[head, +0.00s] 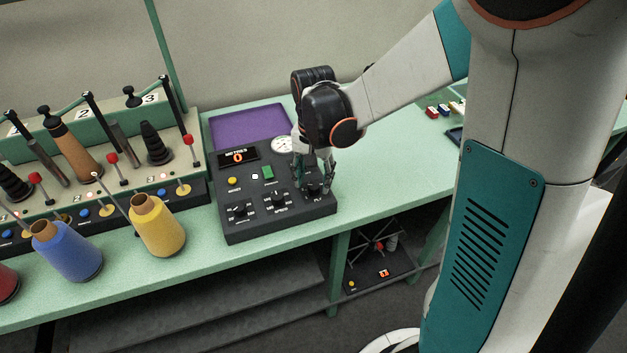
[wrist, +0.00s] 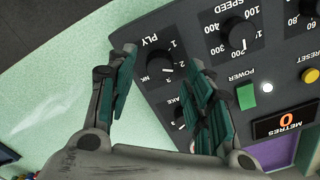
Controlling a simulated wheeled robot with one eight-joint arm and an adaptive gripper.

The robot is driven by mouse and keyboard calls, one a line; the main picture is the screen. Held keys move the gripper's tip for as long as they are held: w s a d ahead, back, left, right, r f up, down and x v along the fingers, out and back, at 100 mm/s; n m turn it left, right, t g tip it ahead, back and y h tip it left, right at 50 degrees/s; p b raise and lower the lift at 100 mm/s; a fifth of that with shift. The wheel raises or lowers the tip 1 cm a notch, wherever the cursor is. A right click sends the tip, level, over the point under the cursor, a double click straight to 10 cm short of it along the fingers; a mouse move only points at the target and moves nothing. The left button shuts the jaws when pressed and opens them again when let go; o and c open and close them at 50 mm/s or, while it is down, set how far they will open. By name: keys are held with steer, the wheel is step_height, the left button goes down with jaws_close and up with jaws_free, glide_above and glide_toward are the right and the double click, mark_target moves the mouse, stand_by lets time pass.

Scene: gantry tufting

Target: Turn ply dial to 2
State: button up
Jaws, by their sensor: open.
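The ply dial (head: 314,189) is a black knob at the front right corner of the dark control panel (head: 240,222). In the wrist view the ply dial (wrist: 157,64) lies between my fingers, with the label PLY and small marks around it. A pale pointer mark seems to show on the knob, but I cannot tell which setting it points to. My gripper (head: 314,178) is open above the dial, fingers pointing down at the panel. In the wrist view my gripper (wrist: 163,66) has one teal-padded finger on each side of the knob, apart from it.
A speed dial (wrist: 238,36), a green power button (wrist: 246,96) and a round gauge (head: 283,145) are on the same panel. A purple tray (head: 250,122) lies behind it. Yellow (head: 158,228) and blue (head: 67,252) yarn cones stand left. The green bench (head: 400,180) is clear right of the panel.

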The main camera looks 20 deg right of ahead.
mark_target(314, 185)
step_height(314, 185, up, 10)
stand_by(0.4)
steer(key=shift+r, duration=0.1)
steer(key=s+r+n+t, duration=0.3)
steer(key=s+n+t, duration=0.4)
steer(key=s, duration=0.8)
steer(key=shift+r, duration=0.4)
steer(key=shift+a, duration=0.1)
stand_by(0.6)
